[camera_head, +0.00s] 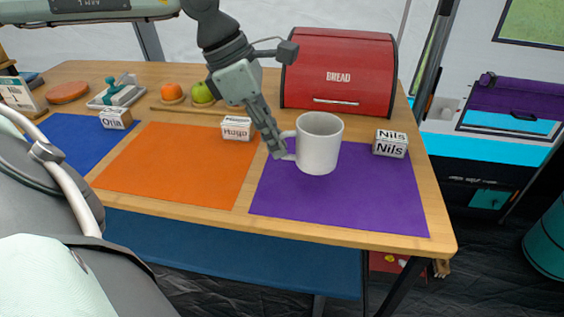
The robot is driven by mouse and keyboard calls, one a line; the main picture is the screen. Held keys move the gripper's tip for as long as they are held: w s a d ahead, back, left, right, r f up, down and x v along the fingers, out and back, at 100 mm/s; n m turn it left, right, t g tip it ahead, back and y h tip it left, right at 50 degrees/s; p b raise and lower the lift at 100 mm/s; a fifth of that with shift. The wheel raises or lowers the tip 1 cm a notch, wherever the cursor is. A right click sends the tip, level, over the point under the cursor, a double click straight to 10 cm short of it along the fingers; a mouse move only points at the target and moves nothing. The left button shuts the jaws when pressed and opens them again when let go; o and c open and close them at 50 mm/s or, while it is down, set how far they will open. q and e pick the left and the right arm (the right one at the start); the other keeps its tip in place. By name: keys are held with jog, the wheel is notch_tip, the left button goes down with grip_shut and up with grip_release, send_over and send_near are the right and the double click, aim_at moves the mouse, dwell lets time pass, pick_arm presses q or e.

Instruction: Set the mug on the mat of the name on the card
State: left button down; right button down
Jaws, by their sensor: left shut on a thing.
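My left gripper (286,146) is shut on the white mug (320,143) at its handle side. The mug is upright over the far part of the purple mat (340,195); I cannot tell whether it touches. A white block reading "Nils" (390,144) stands at this mat's far right corner. The orange mat (178,165) is in the middle, with a "Hugo" block (238,127) at its far right. The blue mat (75,138) is at the left, with an "Orla" block (116,118). A pale card-like thing (18,93) stands at the far left; its print is illegible. My right gripper is out of view.
A red bread box (338,72) stands behind the purple mat. An orange fruit (171,91), a green apple (202,92) and a tray with a teal-handled thing (118,92) are at the back. A wooden stick lies behind the orange mat. The near half of the purple mat is clear.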

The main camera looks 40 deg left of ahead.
pick_arm(q)
jog(key=shift+d+f, duration=0.2)
jog(key=shift+f, duration=0.6)
jog(key=shift+d+f, duration=0.2)
jog(key=shift+f, duration=0.55)
jog(key=shift+d+f, duration=0.2)
jog(key=shift+f, duration=0.6)
jog(key=shift+f, duration=0.1)
jog(key=c, duration=1.6)
grip_release()
jog(key=shift+c, duration=0.2)
jog(key=v, duration=1.2)
